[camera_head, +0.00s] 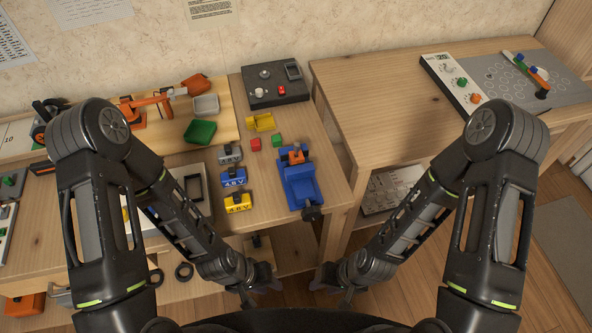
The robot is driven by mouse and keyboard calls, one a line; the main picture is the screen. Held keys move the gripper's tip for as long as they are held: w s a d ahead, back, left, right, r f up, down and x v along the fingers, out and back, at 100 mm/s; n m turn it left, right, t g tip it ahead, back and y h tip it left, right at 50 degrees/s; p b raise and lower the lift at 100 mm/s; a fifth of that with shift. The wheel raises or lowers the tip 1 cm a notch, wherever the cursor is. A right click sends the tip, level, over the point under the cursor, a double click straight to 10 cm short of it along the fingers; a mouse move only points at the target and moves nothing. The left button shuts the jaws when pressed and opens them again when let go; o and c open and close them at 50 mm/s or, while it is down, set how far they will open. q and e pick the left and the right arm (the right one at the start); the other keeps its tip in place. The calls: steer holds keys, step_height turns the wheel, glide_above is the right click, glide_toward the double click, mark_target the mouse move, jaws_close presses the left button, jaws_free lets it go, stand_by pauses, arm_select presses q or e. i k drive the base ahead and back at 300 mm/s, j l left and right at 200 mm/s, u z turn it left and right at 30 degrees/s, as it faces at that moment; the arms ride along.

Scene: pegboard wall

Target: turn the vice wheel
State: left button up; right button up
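A blue vice (298,183) stands near the front right corner of the left workbench. Its dark round wheel (311,213) faces the front edge, and an orange piece (297,156) shows at its far end. My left gripper (262,288) is low in front of the bench, below and left of the wheel. My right gripper (330,286) is low in front of the bench, below and a little right of the wheel. Both grippers are apart from the vice and hold nothing that I can see. Their fingers are too small and dark to tell open from shut.
Blue and yellow battery blocks (236,203) stand left of the vice. Red and green cubes (277,140), a yellow part (261,122) and a black control box (274,84) lie behind it. A gap separates this bench from the right table (385,100), mostly bare at its left.

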mark_target(310, 213)
steer(key=k+j+z, duration=0.7)
steer(key=k, duration=0.3)
steer(key=i, duration=0.5)
